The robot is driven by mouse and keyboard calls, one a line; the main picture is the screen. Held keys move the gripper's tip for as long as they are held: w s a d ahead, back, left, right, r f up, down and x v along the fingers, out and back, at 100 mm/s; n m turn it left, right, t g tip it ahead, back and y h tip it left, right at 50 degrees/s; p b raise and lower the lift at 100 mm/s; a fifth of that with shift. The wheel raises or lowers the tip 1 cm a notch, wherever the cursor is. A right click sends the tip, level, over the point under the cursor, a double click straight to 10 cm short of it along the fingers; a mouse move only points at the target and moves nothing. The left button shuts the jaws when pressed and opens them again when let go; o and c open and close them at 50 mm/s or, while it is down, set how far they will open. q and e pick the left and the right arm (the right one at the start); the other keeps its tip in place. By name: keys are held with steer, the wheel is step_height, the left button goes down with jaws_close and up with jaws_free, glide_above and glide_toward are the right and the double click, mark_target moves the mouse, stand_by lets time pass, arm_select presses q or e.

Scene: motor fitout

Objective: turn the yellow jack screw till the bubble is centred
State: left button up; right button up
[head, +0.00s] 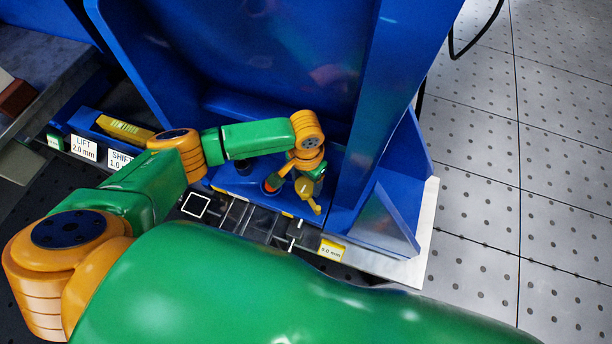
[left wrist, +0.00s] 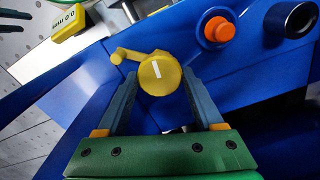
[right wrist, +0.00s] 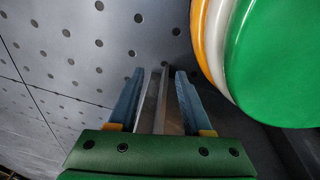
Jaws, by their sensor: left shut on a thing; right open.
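The yellow jack screw (left wrist: 160,75) has a round head with a white stripe and a crank arm reaching left in the left wrist view. In the head view its yellow handle (head: 308,194) shows at the blue frame's foot. My left gripper (left wrist: 160,78) is shut on the round head, one finger on each side. It also shows in the head view (head: 302,176), pointing down. My right gripper (right wrist: 160,74) is open, away from the screw, over the floor beside a pale metal edge. I cannot make out a bubble in any view.
An orange button (left wrist: 220,29) and a dark cylinder with a metal rim (left wrist: 300,19) stand near the screw. A blue frame (head: 270,60) rises behind. A yellow millimetre label (head: 332,250) sits at the front edge. LIFT (head: 84,147) and SHIFT labels are at left. Dotted floor (head: 500,200) is clear.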

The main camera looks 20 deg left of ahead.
arm_select(q)
steer(key=m+p, duration=0.2)
steer(key=shift+r+m, duration=0.25)
steer(key=shift+m, duration=0.15)
steer(key=m+p, duration=0.2)
steer(key=m, duration=0.1)
steer(key=shift+f+m, duration=0.1)
steer(key=shift+m, duration=0.2)
steer(key=m+p, duration=0.1)
steer(key=m, duration=0.2)
steer(key=shift+m, duration=0.3)
steer(key=m, duration=0.2)
steer(key=shift+f+m+p, duration=0.1)
steer(key=shift+m+p, duration=0.2)
steer(key=shift+p, duration=0.05)
steer(key=m, duration=0.2)
steer(key=shift+m, duration=0.3)
steer(key=shift+s+m, duration=0.1)
steer(key=shift+m, duration=0.2)
arm_select(e)
steer(key=s+a+r+g, duration=0.1)
steer(key=s+a+r, duration=0.2)
steer(key=r, duration=0.3)
steer(key=shift+s+a+r+y, duration=0.25)
steer(key=shift+s+a+y, duration=0.05)
steer(key=shift+a, duration=0.15)
